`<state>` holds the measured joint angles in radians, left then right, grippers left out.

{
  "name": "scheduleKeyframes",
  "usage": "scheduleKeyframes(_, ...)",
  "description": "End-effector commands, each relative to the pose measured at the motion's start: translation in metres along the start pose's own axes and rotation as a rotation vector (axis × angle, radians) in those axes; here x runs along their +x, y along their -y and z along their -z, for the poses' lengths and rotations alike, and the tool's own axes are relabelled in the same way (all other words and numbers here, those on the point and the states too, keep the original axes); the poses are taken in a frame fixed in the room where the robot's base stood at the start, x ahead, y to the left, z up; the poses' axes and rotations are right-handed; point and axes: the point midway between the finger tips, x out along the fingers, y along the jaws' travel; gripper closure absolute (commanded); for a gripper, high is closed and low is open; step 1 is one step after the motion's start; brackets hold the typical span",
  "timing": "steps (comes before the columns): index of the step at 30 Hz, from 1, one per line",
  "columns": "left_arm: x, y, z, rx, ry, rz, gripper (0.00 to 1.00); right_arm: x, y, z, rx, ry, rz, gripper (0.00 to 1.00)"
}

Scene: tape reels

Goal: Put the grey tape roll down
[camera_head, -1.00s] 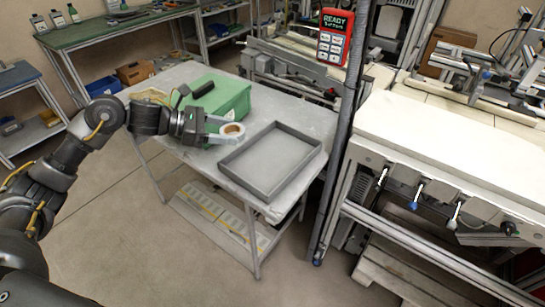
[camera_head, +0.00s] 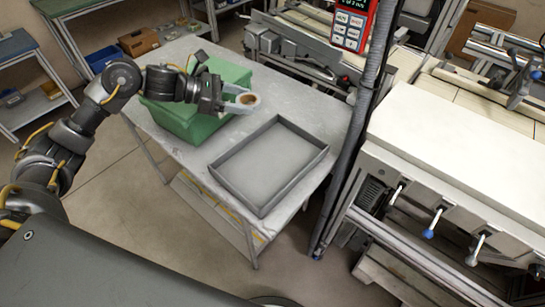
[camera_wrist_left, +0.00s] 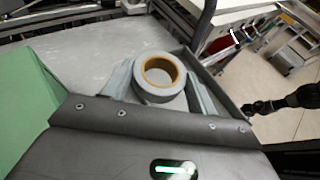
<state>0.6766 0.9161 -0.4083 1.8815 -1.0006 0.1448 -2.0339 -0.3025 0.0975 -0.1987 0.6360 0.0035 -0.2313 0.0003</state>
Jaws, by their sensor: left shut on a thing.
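The grey tape roll (camera_wrist_left: 158,78), with a brown core, is between the fingers of my left gripper (camera_head: 243,98). My left gripper is shut on the roll, which also shows in the head view (camera_head: 247,99). It holds the roll over the table, near the far left corner of the grey tray. The shallow grey tray (camera_head: 237,203) lies on the grey table (camera_head: 192,157) and is empty. The wrist view shows a tray wall (camera_wrist_left: 218,101) to the right of the roll. The gap below the roll cannot be judged. My right gripper is not in view.
A green box (camera_head: 188,123) stands on the table at the left, beside and partly behind my left gripper. A dark post (camera_head: 357,130) with a red control pendant (camera_head: 352,24) rises at the table's right edge. A white-topped machine (camera_head: 465,150) stands further right.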

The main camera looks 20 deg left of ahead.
Motion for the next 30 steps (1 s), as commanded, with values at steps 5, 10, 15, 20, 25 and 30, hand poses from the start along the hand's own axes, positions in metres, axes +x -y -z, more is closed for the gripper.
scheduleKeyframes(5,0.023,0.038,0.004,-0.004,0.002,0.008,0.64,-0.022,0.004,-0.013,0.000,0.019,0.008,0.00)
scheduleKeyframes(10,0.049,0.078,0.014,-0.007,0.003,0.007,0.64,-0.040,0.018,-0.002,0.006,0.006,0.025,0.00)
scheduleKeyframes(15,0.073,0.098,0.041,-0.007,0.002,0.004,0.64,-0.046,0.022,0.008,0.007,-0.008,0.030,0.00)
scheduleKeyframes(20,0.084,0.108,0.054,-0.003,0.002,0.002,0.64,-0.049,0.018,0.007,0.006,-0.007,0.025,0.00)
scheduleKeyframes(25,0.087,0.110,0.057,0.000,0.002,0.000,0.64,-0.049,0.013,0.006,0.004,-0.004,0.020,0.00)
scheduleKeyframes(30,0.095,0.119,0.067,-0.008,0.000,0.002,0.64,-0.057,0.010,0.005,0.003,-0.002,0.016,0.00)
